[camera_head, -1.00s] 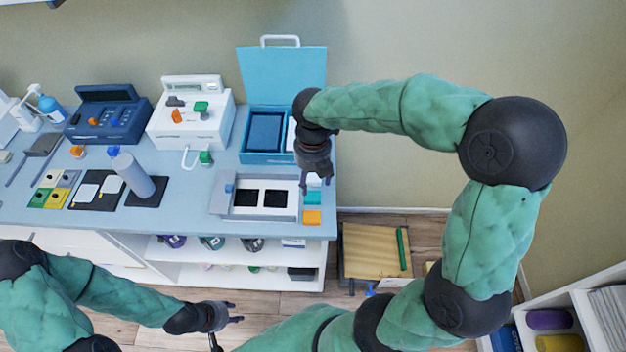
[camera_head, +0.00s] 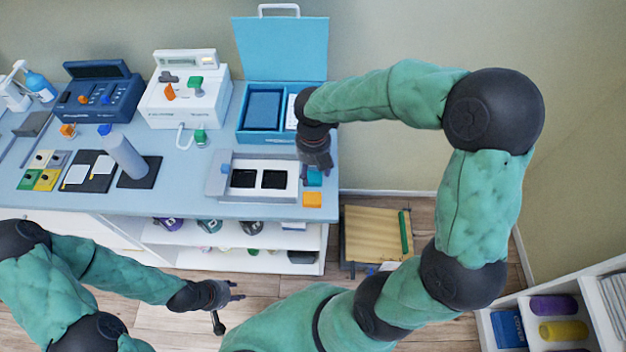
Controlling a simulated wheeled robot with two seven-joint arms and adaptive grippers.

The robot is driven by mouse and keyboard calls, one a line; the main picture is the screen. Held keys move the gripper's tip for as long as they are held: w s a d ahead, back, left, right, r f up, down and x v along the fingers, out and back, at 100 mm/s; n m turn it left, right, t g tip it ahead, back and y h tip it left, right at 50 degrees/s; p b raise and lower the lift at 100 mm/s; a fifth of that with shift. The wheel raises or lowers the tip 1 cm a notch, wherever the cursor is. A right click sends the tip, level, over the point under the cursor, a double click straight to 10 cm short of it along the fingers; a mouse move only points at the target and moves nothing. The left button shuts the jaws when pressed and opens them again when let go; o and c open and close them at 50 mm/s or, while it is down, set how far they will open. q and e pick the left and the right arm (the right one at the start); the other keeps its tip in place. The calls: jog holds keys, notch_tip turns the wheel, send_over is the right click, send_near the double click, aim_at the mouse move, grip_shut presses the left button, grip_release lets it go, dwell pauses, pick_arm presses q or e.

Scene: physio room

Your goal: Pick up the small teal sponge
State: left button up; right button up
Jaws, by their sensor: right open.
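The small teal sponge (camera_head: 314,179) lies near the right end of the blue-grey counter, just behind an orange block and right of a white tray with black wells. My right gripper (camera_head: 317,172) points down over the sponge, its fingers open and partly hiding it. I cannot tell whether the fingers touch it. My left gripper (camera_head: 238,291) is low in front of the counter, far from the sponge, with its fingers apart and empty.
The orange block (camera_head: 312,200) sits close in front of the sponge. The white tray (camera_head: 225,163) is to the left, and an open blue case (camera_head: 279,55) stands behind. A wooden box (camera_head: 372,235) is on the floor to the right of the counter.

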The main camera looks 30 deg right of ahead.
notch_tip(320, 180, down, 2)
jog(key=shift+f+b, duration=0.25)
jog(key=shift+b, duration=0.1)
jog(key=shift+r, duration=0.1)
jog(key=c, duration=0.8)
jog(key=shift+o, duration=0.2)
jog(key=shift+r+p, duration=0.55)
jog(key=shift+r, duration=0.2)
jog(key=shift+a+r+p, duration=0.25)
jog(key=shift+r+p, duration=0.5)
jog(key=shift+r, duration=0.5)
jog(key=a+r, duration=0.1)
jog(key=s+a+r+p, duration=0.1)
jog(key=a+r, duration=0.1)
jog(key=a+r+p, duration=0.1)
jog(key=r, duration=0.1)
jog(key=shift+s+a+r, duration=0.15)
jog(key=shift+s+r, duration=0.05)
jog(key=shift+s, duration=0.15)
jog(key=s+a+r+p, duration=0.1)
jog(key=a, duration=0.1)
jog(key=s+a+r, duration=0.1)
jog(key=a, duration=0.2)
jog(key=s+a+r+p, duration=0.1)
jog(key=a, duration=0.2)
jog(key=shift+s+a+r+p, duration=0.1)
jog(key=shift+a+r+p, duration=0.1)
jog(key=shift+r+p, duration=0.1)
